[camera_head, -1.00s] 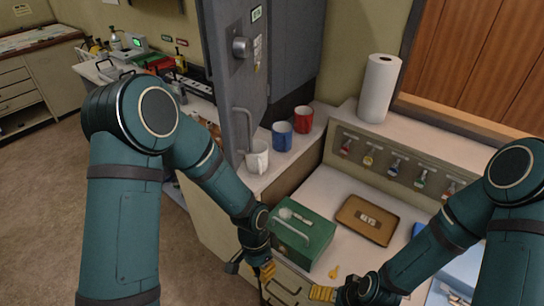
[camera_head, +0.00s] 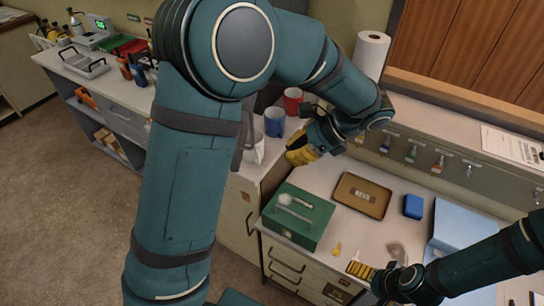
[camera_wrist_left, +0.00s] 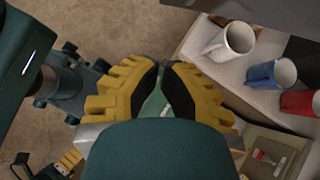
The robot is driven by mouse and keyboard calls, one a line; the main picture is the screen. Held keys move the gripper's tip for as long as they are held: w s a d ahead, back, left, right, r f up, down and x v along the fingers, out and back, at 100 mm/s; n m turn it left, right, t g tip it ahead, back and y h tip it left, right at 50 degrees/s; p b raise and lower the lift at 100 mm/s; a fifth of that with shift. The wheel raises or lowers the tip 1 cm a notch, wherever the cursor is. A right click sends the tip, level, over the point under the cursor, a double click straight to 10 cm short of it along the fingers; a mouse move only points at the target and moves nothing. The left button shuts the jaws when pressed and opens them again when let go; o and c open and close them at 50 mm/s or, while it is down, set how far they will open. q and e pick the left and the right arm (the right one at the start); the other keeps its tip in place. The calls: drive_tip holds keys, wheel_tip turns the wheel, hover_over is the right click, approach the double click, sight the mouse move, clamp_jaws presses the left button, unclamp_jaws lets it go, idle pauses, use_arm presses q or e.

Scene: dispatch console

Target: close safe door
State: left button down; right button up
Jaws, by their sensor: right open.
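The grey safe door (camera_head: 240,150) is almost wholly hidden behind my left arm in the head view; only a narrow lower strip with part of its handle shows beside the white mug. How far it stands open cannot be seen now. A grey panel (camera_wrist_left: 265,10), perhaps part of the safe, crosses the top right of the left wrist view. My left gripper (camera_head: 298,150) is beyond the arm, near the mugs and above the counter, with its yellow fingers close together and nothing seen between them. My right gripper (camera_head: 358,269) is open and empty by the desk's front edge.
A white mug (camera_wrist_left: 232,40), blue mug (camera_head: 274,122) and red mug (camera_head: 293,100) stand close to my left gripper. A green box (camera_head: 298,216), brown tray (camera_head: 362,195) and blue block (camera_head: 413,206) are on the desk. A paper roll (camera_head: 371,54) stands behind.

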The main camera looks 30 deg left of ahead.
use_arm(q)
drive_tip(key=a+r+x, duration=0.1)
drive_tip(key=r+x, duration=0.1)
drive_tip(key=x, duration=1)
drive_tip(key=shift+s+a+f, duration=0.2)
drive_tip(key=shift+s+a, duration=0.2)
drive_tip(key=shift+a, duration=0.15)
drive_tip(key=shift+a+b, duration=0.1)
drive_tip(key=shift+b, duration=0.2)
